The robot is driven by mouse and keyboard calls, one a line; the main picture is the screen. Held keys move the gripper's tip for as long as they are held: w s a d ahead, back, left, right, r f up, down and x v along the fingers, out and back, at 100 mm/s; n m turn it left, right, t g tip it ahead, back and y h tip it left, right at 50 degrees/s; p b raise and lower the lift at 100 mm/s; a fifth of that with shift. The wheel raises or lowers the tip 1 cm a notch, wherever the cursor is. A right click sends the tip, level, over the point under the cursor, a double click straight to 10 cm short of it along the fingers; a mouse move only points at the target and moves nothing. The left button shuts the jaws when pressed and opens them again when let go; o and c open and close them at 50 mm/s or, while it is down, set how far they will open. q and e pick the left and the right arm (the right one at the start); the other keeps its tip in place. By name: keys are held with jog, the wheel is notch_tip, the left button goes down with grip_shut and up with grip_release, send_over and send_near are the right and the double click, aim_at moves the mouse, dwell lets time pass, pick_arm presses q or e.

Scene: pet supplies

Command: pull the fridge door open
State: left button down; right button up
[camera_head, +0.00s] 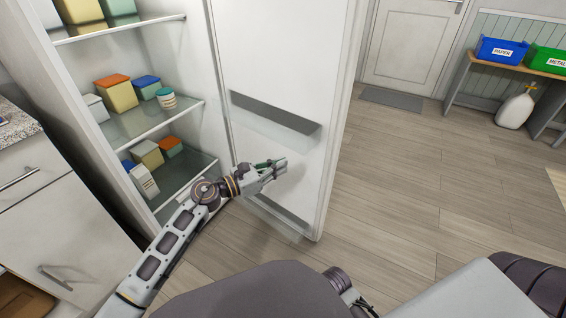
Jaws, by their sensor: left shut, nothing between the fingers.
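The fridge door (275,62) stands wide open, with its inner side and door shelves facing me. The fridge (190,70) shows its lit interior, with several boxes and containers on glass shelves. My left gripper (280,167) is shut and empty, in front of the inner side of the door between its two lower door shelves. I cannot tell whether it touches the door. The door's outer side and handle are hidden. My right gripper is not in view; only part of my right arm shows at the bottom.
A counter with drawers (40,190) stands left of the fridge. A blue paper bin (502,51) and a green metal bin (548,58) sit on a bench at the right, near a white jug (515,110). A grey mat (392,99) lies before a room door. The wooden floor right of the fridge door is clear.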

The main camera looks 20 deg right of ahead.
pick_arm(q)
jog(key=s+a+p, duration=0.1)
jog(key=s+a, duration=0.2)
jog(key=a, duration=0.2)
jog(key=shift+s+a, duration=0.15)
jog(key=shift+a, duration=0.25)
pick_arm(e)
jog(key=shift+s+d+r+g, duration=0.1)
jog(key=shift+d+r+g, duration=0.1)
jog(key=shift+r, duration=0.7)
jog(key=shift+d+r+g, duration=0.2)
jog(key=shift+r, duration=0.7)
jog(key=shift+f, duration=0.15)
pick_arm(q)
jog(key=shift+r, duration=0.1)
